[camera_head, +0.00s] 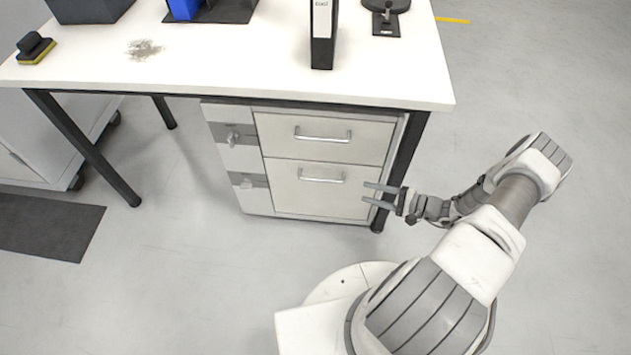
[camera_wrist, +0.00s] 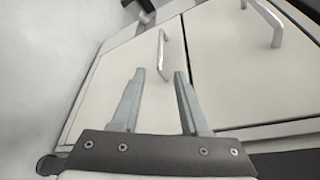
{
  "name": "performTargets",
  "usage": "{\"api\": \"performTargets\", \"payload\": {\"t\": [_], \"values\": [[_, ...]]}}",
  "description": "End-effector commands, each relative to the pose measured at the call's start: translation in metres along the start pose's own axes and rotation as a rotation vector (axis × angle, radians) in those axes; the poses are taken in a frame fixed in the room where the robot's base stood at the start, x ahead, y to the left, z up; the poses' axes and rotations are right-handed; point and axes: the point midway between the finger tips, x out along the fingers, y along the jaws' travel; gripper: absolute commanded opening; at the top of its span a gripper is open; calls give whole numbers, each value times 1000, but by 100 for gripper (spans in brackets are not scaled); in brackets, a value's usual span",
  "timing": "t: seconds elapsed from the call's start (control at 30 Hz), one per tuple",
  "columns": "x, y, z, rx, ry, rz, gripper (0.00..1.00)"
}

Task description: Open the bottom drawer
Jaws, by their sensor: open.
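A light grey cabinet stands under the white table, with two drawers, both shut. The bottom drawer (camera_head: 310,200) has a silver bar handle (camera_head: 321,178); the top drawer (camera_head: 285,133) has a similar one (camera_head: 322,137). My gripper (camera_head: 366,192) is open and empty, to the right of the bottom handle and near the drawer front. In the wrist view, the bottom handle (camera_wrist: 162,52) lies just beyond the fingertips, about in line with the gap between them. The top drawer's handle (camera_wrist: 264,16) is at upper right there. I cannot see any contact with the handle.
The white table (camera_head: 225,65) stands over the cabinet, with a black binder (camera_head: 322,40) near its front edge. A dark table leg (camera_head: 398,170) is right beside the cabinet, close to my gripper. The floor in front is clear; a dark mat (camera_head: 45,228) lies at left.

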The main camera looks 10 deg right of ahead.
Motion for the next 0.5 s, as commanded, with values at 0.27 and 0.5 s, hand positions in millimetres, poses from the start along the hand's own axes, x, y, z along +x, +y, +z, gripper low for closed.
{"api": "performTargets", "payload": {"t": [0.27,0.5], "values": [[50,2,1,1,-6,2,45],[104,2,1,0,-6,3,45]]}}
